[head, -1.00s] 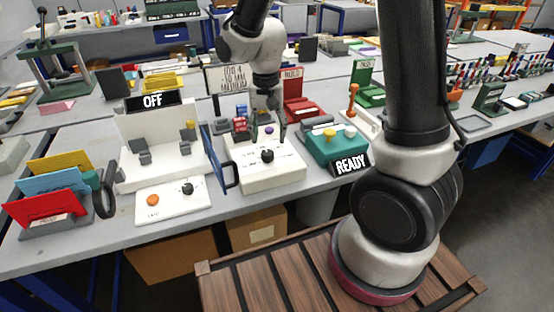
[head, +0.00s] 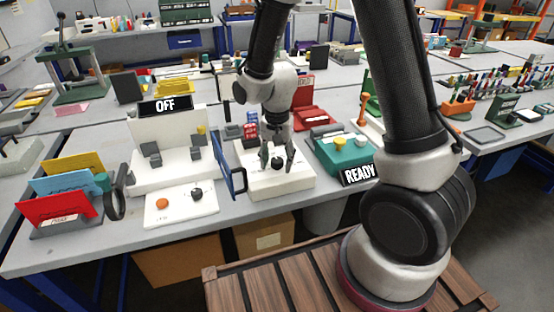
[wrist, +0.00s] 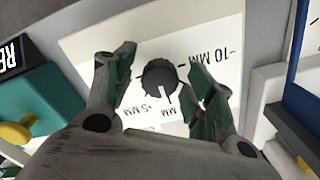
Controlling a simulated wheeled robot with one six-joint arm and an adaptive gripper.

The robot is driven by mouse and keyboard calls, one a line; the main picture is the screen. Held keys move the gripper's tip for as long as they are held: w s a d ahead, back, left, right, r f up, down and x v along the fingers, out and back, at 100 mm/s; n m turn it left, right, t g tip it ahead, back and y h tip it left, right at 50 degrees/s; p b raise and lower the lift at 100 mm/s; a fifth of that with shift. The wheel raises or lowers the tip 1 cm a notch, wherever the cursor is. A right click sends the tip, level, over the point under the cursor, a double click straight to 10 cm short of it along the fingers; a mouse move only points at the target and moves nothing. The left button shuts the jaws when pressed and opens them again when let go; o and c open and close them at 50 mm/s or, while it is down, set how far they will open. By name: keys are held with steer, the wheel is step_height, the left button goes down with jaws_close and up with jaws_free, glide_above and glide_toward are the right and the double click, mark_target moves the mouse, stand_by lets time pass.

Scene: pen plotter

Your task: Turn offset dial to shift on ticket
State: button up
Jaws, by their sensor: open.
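The offset dial (wrist: 160,77) is a round black knob on a white panel (wrist: 85,45), with a white pointer line and printed marks including "-10 MM" and "+5 MM". In the wrist view the pointer line aims down toward a mark partly hidden by my gripper. In the head view the dial (head: 278,163) sits on the white box (head: 262,188). My gripper (wrist: 163,85) is open, with one finger on each side of the dial and visible gaps between. It also shows over the box in the head view (head: 278,160). I cannot see the shift ticket clearly.
A blue-framed panel (head: 231,168) stands left of the dial box. A white device with an "OFF" sign (head: 166,105) and a small panel with an orange button (head: 162,203) are further left. A teal device with a "READY" sign (head: 359,174) is right. Coloured tickets (head: 60,207) stand far left.

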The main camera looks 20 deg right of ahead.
steer(key=c, duration=1)
steer(key=shift+c, duration=0.2)
steer(key=shift+n, duration=0.4)
steer(key=n, duration=0.3)
steer(key=shift+n, duration=0.3)
steer(key=n, duration=0.4)
steer(key=shift+n, duration=0.3)
steer(key=n, duration=0.4)
steer(key=shift+n, duration=2.5)
